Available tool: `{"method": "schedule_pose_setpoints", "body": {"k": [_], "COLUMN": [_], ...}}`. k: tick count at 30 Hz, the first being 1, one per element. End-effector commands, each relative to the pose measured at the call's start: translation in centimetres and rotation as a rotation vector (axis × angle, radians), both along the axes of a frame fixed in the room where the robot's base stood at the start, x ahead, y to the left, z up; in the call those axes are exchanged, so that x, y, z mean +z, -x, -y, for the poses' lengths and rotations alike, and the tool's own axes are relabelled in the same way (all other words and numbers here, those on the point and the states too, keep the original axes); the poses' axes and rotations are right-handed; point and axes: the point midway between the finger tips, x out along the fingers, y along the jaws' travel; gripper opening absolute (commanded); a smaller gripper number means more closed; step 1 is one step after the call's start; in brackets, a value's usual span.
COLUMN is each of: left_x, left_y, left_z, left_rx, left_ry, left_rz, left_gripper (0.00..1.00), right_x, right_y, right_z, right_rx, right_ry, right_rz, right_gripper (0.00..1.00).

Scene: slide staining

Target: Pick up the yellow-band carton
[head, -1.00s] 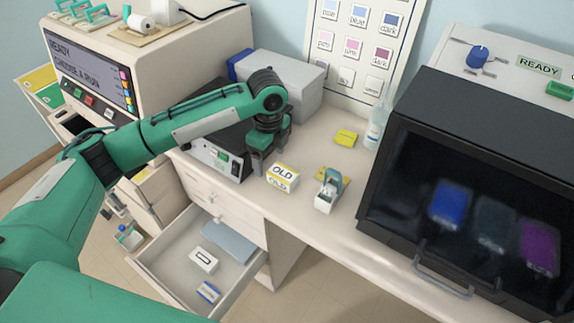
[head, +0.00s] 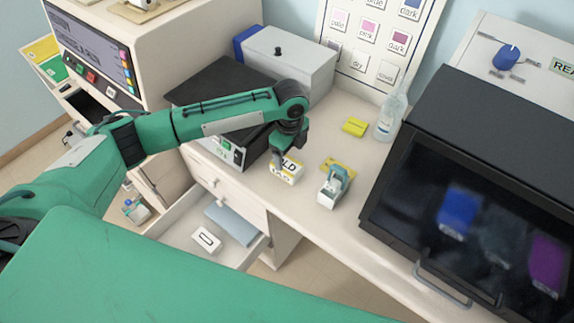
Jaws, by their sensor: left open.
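The yellow-band carton (head: 287,177) is a small white box marked "OLD" with a yellow strip, upright on the counter. My left gripper (head: 286,158) is open and points down right at the carton, with a finger overlapping its upper left side and hiding the first letter. I cannot tell from this view whether the fingers touch it. My right gripper is not in view.
A white and teal dispenser (head: 333,189) stands close right of the carton. A black-topped device (head: 225,95) is to its left. The dark-windowed cabinet (head: 455,190) fills the right. An open drawer (head: 185,226) below holds a white carton (head: 206,240).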

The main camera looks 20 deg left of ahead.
Motion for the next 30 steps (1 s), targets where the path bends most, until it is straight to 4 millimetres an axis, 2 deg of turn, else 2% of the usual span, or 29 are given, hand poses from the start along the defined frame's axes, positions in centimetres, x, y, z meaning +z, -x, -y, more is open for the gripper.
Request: {"method": "schedule_pose_setpoints", "body": {"k": [7, 12, 20, 23, 28, 30], "left_x": [-2.4, -4.7, -5.1, -5.1, -5.1, -5.1], "left_y": [0.5, 0.5, 0.5, 0.5, 0.5, 0.5], "left_z": [-0.6, -0.6, -0.6, -0.6, -0.6, -0.6], "left_rx": [0.0, 0.0, -0.002, -0.001, -0.001, -0.001], "left_ry": [-0.002, -0.002, -0.001, -0.001, -0.001, -0.001], "left_rz": [-0.003, -0.002, 0.0, 0.0, -0.001, 0.0], "left_gripper": [0.75, 0.75, 0.75, 0.6, 0.27, 0.27], "right_x": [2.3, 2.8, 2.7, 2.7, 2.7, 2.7], "right_y": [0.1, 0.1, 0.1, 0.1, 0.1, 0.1], "right_z": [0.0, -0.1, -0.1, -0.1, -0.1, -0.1], "right_rx": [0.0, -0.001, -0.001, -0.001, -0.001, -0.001], "right_ry": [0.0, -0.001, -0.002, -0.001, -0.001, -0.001], "right_rz": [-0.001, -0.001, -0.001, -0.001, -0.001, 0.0], "right_gripper": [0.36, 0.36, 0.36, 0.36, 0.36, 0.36]}}
